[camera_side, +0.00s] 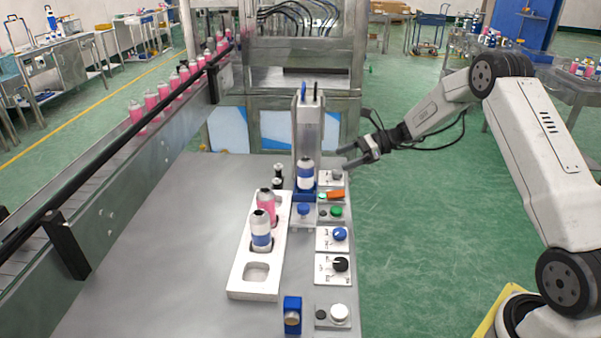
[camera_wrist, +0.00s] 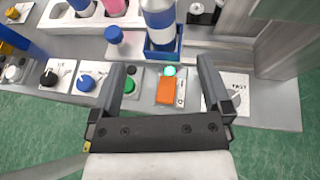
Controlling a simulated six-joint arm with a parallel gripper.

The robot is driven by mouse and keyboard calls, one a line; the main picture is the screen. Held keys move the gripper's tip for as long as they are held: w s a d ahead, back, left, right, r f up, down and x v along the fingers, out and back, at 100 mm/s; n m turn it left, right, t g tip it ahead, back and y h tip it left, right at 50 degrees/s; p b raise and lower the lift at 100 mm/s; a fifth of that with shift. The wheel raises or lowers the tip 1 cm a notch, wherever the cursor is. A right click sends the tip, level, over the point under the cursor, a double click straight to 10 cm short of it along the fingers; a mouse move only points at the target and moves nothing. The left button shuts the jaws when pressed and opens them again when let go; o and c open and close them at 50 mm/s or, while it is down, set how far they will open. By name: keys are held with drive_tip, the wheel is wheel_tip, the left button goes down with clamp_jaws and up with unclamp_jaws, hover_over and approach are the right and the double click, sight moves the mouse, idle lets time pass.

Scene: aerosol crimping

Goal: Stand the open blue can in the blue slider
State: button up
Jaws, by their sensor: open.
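A white can with a blue band (camera_side: 306,174) stands upright in the blue slider (camera_side: 303,196) at the foot of the grey crimping column. In the wrist view the same can (camera_wrist: 160,30) stands between the blue walls of the slider (camera_wrist: 164,53); its top is cut off there. My gripper (camera_side: 343,158) is open and empty, to the right of the can and apart from it. In the wrist view its fingers (camera_wrist: 163,65) are spread over the control panel, with the can beyond them. Whether the can's top is open is too small to tell.
A white tray (camera_side: 254,286) holds another blue-banded can (camera_side: 261,234) and a pink can (camera_side: 266,203); its front pocket is empty. Knobs and an orange switch (camera_wrist: 168,91) line the panel near the slider. A small blue block (camera_side: 292,314) stands at the front. A conveyor runs left.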

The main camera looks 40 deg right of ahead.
drive_tip(key=shift+a, duration=0.1)
drive_tip(key=s+a+n+g+h, duration=0.2)
drive_tip(key=s+a+n+h, duration=0.3)
drive_tip(key=s+n, duration=0.7)
drive_tip(key=s+a+n+g+h, duration=0.3)
drive_tip(key=s+a+n+h, duration=0.3)
drive_tip(key=s+a+n, duration=0.3)
drive_tip(key=s+n, duration=0.3)
drive_tip(key=s, duration=0.1)
drive_tip(key=shift+s+a+f+n, duration=0.2)
drive_tip(key=shift+a+f+n, duration=0.1)
drive_tip(key=shift+f+n, duration=0.1)
